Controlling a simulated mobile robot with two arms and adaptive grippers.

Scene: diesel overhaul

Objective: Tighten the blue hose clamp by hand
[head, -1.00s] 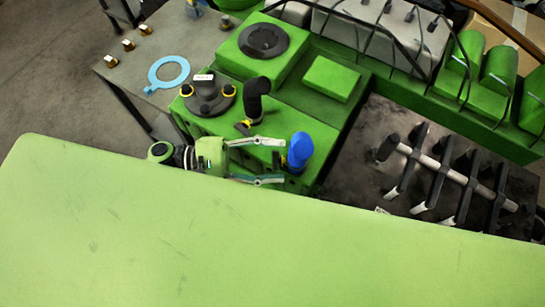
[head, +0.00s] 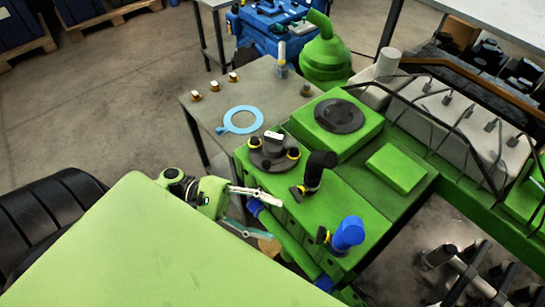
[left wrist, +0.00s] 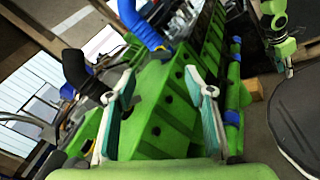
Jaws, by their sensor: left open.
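A blue elbow hose (head: 347,235) stands on the green engine block (head: 290,212). A small black and yellow clamp piece (head: 322,236) sits at its base, on the left side; I cannot make out a blue band there. The hose also shows at the top of the left wrist view (left wrist: 139,24), beyond the fingertips. My left gripper (head: 277,220) is open and empty in the head view, beside the block's near left side and apart from the hose. Its two fingers frame the block's side in the left wrist view (left wrist: 162,90).
A black elbow hose (head: 318,170) and a dark round cap (head: 272,152) stand on the block close by. A green pipe with blue bands (head: 290,240) runs along its near side. A light blue ring (head: 241,120) lies on the grey bench (head: 275,85).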

